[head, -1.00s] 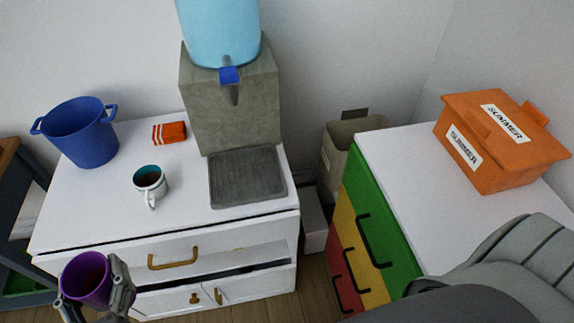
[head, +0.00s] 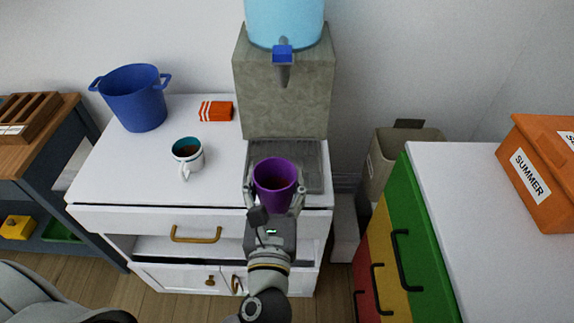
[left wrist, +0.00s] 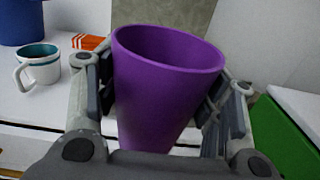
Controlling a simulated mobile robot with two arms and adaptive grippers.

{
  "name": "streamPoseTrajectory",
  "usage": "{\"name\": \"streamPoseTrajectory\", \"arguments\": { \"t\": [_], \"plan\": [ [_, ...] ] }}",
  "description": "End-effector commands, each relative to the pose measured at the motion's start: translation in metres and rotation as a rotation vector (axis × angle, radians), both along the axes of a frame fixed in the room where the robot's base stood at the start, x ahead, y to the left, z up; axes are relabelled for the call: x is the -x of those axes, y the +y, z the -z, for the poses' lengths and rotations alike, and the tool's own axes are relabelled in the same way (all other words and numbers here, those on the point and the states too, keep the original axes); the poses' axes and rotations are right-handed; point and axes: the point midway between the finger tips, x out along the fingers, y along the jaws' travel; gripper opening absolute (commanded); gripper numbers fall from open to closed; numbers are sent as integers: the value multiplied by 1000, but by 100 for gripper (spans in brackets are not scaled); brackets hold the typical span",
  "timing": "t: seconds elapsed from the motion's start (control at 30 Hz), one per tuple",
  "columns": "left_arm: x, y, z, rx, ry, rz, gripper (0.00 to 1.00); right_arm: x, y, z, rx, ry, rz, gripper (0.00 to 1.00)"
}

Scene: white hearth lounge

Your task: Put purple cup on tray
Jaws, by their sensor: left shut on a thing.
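The dark grey tray (head: 309,162) lies at the foot of the water dispenser on the white cabinet. In the head view the cup covers the tray's front left part. I cannot tell whether the cup touches the tray or is held above it. My right gripper is not in view.
The dispenser (head: 285,95) with a blue tap (head: 283,53) stands behind the tray. A white-and-teal mug (head: 188,157), a red packet (head: 215,110) and a blue bucket (head: 138,98) stand to the left on the cabinet. A green-fronted drawer unit (head: 420,225) is at the right.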

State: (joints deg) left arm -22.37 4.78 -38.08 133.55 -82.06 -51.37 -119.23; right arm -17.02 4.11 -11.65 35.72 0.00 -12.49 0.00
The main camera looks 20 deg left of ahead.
Motion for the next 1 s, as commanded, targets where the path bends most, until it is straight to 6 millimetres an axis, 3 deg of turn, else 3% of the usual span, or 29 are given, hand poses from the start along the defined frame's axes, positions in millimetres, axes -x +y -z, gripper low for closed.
{"name": "streamPoseTrajectory", "arguments": {
  "t": [0.27,0.8,1.0],
  "plan": [
    [-18,-9,-6,3,3,-26,38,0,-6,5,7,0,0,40],
    [-149,30,-7,3,3,-25,38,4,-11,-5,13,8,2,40],
    [-176,38,-5,3,5,-25,38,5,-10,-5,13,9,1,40]
  ]
}}
